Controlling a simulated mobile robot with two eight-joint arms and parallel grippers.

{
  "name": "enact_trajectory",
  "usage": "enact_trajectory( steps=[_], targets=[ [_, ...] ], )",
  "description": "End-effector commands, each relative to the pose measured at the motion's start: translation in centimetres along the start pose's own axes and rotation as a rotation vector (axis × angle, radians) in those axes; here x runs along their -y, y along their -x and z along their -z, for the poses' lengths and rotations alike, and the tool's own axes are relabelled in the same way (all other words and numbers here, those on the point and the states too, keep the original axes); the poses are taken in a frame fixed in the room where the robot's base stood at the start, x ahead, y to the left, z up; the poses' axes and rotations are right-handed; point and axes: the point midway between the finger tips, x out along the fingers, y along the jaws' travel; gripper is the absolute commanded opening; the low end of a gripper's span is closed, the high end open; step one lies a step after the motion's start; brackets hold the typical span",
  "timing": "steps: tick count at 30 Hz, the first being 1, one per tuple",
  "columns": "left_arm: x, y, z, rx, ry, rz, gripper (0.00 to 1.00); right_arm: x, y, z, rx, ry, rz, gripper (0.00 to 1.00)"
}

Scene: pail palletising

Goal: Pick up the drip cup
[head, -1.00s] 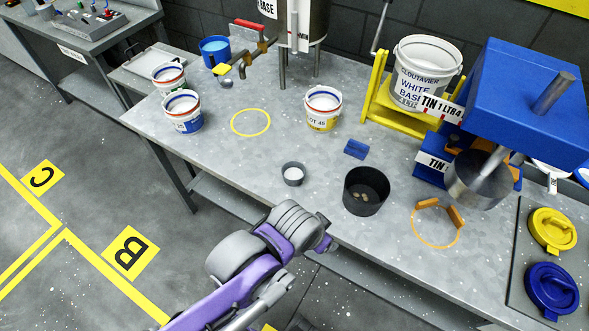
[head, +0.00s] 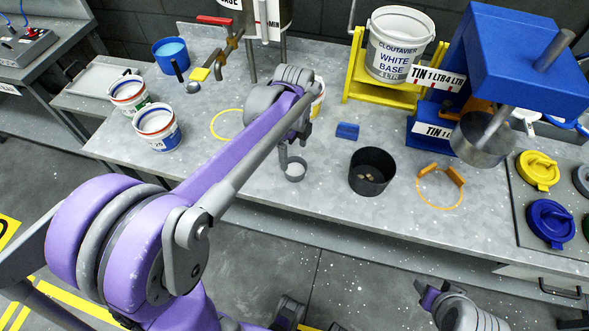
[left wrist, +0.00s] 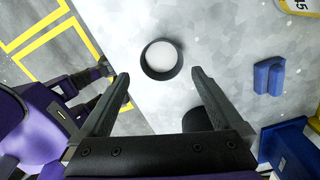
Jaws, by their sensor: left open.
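The drip cup, which I take to be the small dark grey cup with a white inside (head: 294,173), stands upright on the grey workbench (head: 240,190). My left gripper (head: 290,152) hangs just above it, partly hidden by my own wrist in the head view. In the left wrist view the cup (left wrist: 161,60) lies ahead of the two fingertips, roughly midway between them. The fingers (left wrist: 160,76) are open, with nothing between them. They do not appear to touch the cup.
A larger dark pot (head: 373,172) stands right of the cup, with a blue block (head: 347,131) behind it. White pails (head: 158,128) stand left. An orange ring (head: 440,190) and blue press (head: 520,50) are right.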

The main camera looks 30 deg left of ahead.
Motion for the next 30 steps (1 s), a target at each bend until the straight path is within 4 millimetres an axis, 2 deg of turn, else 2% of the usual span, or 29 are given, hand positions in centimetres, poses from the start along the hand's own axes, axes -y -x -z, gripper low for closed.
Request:
enact_trajectory(
  steps=[3, 10, 18, 27, 30],
  targets=[
    [0.0, -1.8, 0.0, 0.000, 0.001, 0.000, 1.00, 0.0, -0.2, -0.2, 0.001, 0.000, 0.000, 0.57],
    [0.1, -3.6, 0.1, 0.000, 0.002, 0.001, 1.00, 0.0, -0.3, -0.2, 0.001, 0.000, 0.000, 0.57],
    [0.2, -7.4, 0.1, 0.000, 0.003, 0.001, 1.00, 0.0, -0.5, -0.4, 0.002, 0.000, 0.000, 0.57],
    [0.2, -7.9, 0.1, 0.000, 0.003, 0.002, 1.00, 0.0, -0.5, -0.4, 0.002, 0.000, 0.000, 0.57],
    [0.2, -7.9, 0.1, 0.000, 0.003, 0.002, 0.82, 0.0, -0.5, -0.4, 0.002, 0.000, 0.000, 0.57]
  ],
)
